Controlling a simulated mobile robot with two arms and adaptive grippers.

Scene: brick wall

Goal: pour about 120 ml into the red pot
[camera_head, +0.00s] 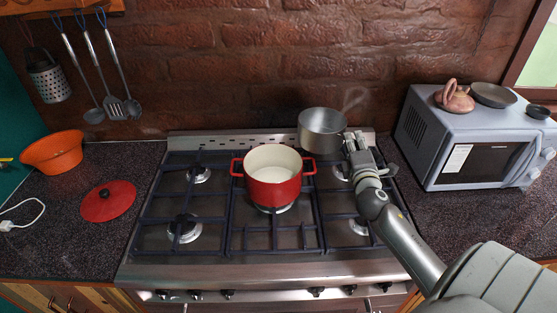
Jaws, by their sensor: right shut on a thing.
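The red pot (273,189), with a cream inside and two side handles, stands upright and uncovered on the middle of the stove. Its inside looks pale; I cannot tell whether it holds liquid. A grey metal saucepan (320,132) is behind and to the right of the red pot, apart from it, and looks about upright. My right gripper (355,144) is at the saucepan's right side and shut on it; the fingers hide part of the contact. The saucepan's contents cannot be made out. My left gripper is not in view.
A red lid (108,201) and an orange bowl (53,152) are on the left counter. A microwave (470,140) stands at the right with small pottery on top. Utensils (100,75) hang at the back left. The left burners (185,229) are bare.

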